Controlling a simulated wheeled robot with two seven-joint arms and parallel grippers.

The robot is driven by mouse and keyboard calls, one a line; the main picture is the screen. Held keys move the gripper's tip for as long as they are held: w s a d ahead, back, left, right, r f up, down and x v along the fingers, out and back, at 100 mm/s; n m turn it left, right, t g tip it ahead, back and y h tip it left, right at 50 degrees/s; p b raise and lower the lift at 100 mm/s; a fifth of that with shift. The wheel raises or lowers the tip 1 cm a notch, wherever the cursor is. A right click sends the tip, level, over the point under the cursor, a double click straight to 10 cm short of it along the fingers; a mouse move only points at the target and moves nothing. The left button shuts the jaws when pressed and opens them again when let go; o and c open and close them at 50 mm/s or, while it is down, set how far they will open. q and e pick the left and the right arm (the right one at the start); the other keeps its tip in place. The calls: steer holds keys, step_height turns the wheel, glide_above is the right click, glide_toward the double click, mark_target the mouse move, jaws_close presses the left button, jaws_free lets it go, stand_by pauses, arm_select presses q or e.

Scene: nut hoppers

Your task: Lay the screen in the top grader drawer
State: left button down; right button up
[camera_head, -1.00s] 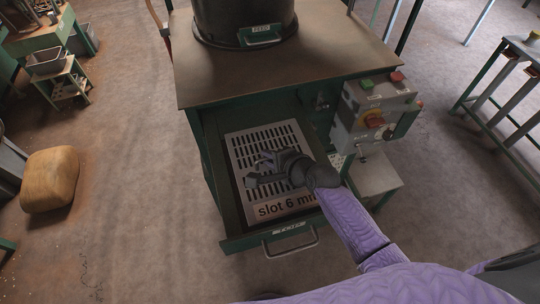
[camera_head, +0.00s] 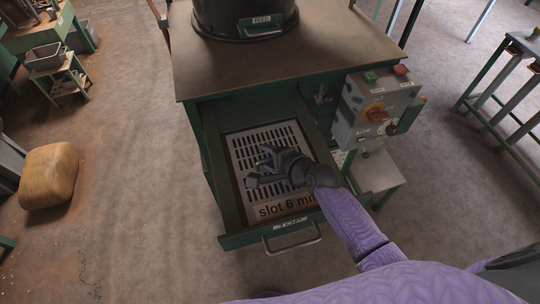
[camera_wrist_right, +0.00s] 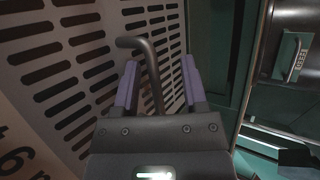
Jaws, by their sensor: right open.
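The slotted metal screen (camera_head: 270,140), marked "slot 6 m…", lies inside the open top grader drawer (camera_head: 232,207) and appears flat, framed by the drawer walls. My right gripper (camera_head: 258,171) is open above the screen's middle and hides part of it. In the right wrist view the screen (camera_wrist_right: 70,70) fills the left side. A dark bent handle (camera_wrist_right: 150,65) stands between the two purple-padded fingers (camera_wrist_right: 160,85); I see a gap beside it and no grip. My left gripper is not in view.
The green grader cabinet has a brown top (camera_head: 290,65) carrying a dark feed hopper (camera_head: 245,15). A grey control box (camera_head: 377,107) with buttons is at its right, above a small shelf (camera_head: 376,172). A tan sack (camera_head: 48,176) lies on the floor at left.

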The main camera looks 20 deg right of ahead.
steer(key=shift+s, duration=0.1)
steer(key=p+v, duration=0.2)
steer(key=v, duration=0.8)
